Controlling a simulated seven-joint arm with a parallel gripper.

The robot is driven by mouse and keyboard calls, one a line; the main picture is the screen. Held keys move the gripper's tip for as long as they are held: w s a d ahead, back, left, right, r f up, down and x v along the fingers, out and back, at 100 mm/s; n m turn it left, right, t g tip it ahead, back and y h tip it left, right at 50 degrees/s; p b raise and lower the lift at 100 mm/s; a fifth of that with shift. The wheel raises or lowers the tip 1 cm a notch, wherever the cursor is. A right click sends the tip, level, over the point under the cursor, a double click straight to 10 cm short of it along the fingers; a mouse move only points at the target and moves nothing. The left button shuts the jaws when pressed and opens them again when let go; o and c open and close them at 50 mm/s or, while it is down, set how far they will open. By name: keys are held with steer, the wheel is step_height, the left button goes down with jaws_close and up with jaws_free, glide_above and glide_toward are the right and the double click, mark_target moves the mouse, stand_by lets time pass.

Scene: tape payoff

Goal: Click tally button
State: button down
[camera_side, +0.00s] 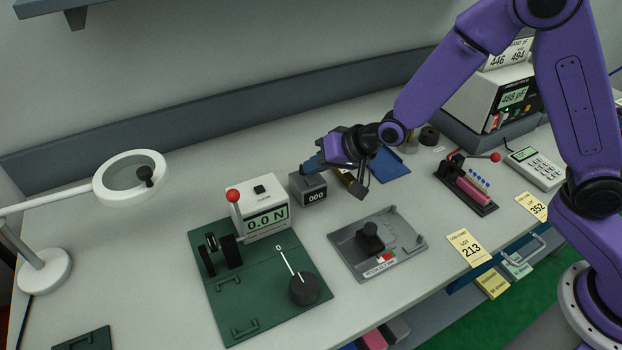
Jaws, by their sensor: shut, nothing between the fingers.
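The tally counter (314,197) is a small dark grey box on the bench, left of centre, with a display reading 000. My gripper (308,167) is shut and empty, its blue fingertips just above or at the top of the counter. I cannot tell whether they touch it. The fingers hide much of the counter's top, and I cannot make out its button.
A grey tray (348,252) lies in front. A ring magnifier lamp (103,192) is at far left.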

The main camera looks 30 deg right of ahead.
mark_target(316, 181)
steer(key=shift+f, duration=0.15)
steer(key=shift+f, duration=0.3)
steer(key=shift+f, duration=0.45)
stand_by(1.1)
steer(key=shift+r, duration=0.85)
steer(key=shift+r, duration=2.55)
